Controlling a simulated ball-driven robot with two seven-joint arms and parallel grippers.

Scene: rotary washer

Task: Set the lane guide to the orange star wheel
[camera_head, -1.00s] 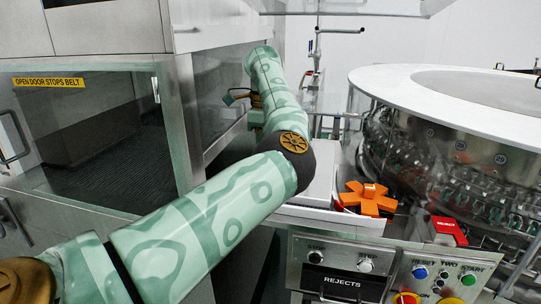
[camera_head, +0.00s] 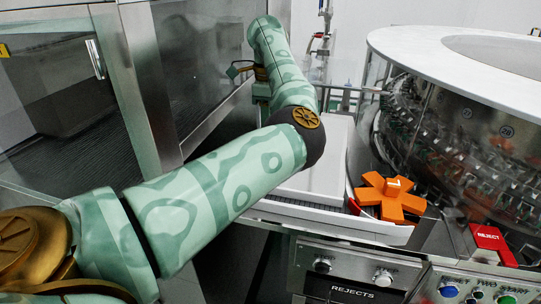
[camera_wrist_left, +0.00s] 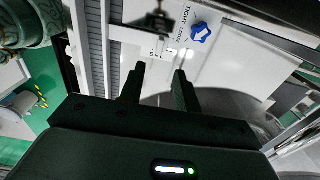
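The orange star wheel (camera_head: 390,198) sits at the right end of the white-topped conveyor, beside the round washer. In the left wrist view, a white plate (camera_wrist_left: 222,62) carries a blue star-shaped knob (camera_wrist_left: 200,33), with "TIGHT" and another word printed beside it. Small scale markings lie just beyond my fingertips. A dark blurred bracket (camera_wrist_left: 155,22) stands above them; I cannot tell whether it is the lane guide. My left gripper (camera_wrist_left: 159,72) is open, with nothing seen between its fingers. My right gripper is not in view.
The round washer (camera_head: 450,150) with its white rim fills the right. A glass-doored cabinet (camera_head: 180,80) stands close along the left of my arm. A red REJECT block (camera_head: 492,243) and a REJECTS panel (camera_head: 350,275) lie at the front. The near white conveyor top (camera_head: 325,175) is clear.

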